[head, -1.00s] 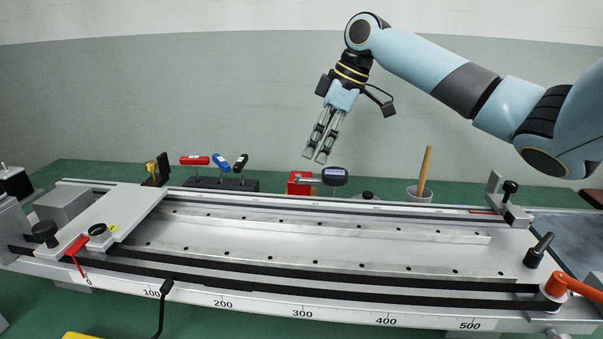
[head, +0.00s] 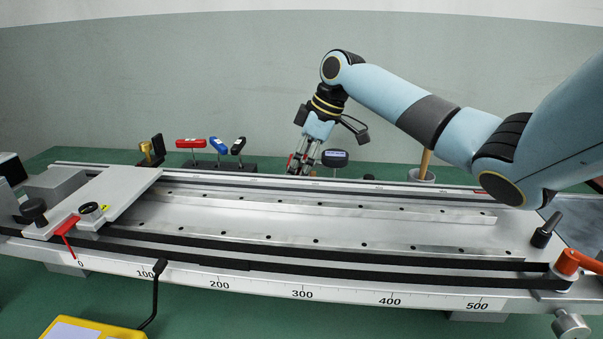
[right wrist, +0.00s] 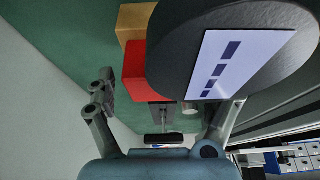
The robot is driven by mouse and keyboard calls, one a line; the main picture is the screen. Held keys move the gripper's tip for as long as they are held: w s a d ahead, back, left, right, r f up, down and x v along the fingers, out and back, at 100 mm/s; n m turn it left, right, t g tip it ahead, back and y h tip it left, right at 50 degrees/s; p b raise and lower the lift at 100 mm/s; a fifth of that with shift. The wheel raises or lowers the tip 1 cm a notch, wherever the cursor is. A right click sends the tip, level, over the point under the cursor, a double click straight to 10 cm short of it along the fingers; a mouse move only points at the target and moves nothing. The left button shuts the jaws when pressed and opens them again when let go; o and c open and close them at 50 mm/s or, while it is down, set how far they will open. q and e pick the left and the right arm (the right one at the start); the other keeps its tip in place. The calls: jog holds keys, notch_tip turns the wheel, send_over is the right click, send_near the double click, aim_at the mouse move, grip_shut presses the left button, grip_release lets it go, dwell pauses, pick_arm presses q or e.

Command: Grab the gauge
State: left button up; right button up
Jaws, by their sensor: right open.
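The gauge (head: 335,158) has a round black head with a pale display and stands behind the long metal rail fixture. In the right wrist view the gauge head (right wrist: 238,58) is large and close, at the upper right, with its display facing the camera. My right gripper (head: 301,168) is low behind the rail, just left of the gauge head. In its wrist view the fingers (right wrist: 165,100) are spread apart, with a thin metal part between them in the picture; I cannot tell whether they touch it. My left gripper is not in view.
A red block (right wrist: 132,70) and a tan block (right wrist: 134,22) sit beside the gauge. Left of them stand red, blue and black handled tools (head: 214,147). A cup (head: 421,176) holds a wooden handle at right. The long rail fixture (head: 330,230) fills the front.

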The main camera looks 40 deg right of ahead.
grip_shut()
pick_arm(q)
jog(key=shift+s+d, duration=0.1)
pick_arm(e)
jog(key=shift+r, duration=0.1)
dwell(0.3)
jog(key=shift+r, duration=0.1)
jog(key=shift+r, duration=0.3)
notch_tip(320, 180, up, 4)
jog(key=shift+f+p, duration=0.2)
jog(key=shift+p, duration=0.3)
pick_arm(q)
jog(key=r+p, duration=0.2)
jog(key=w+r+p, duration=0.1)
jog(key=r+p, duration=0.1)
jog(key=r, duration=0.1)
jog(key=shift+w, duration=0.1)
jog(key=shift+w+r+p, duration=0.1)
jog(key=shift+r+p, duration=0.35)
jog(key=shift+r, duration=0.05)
pick_arm(e)
jog(key=s+d+r, duration=0.1)
jog(key=s+r, duration=0.5)
jog(key=s, duration=0.5)
jog(key=shift+s+d+r, duration=0.2)
jog(key=shift+s+r, duration=0.05)
jog(key=shift+r, duration=0.05)
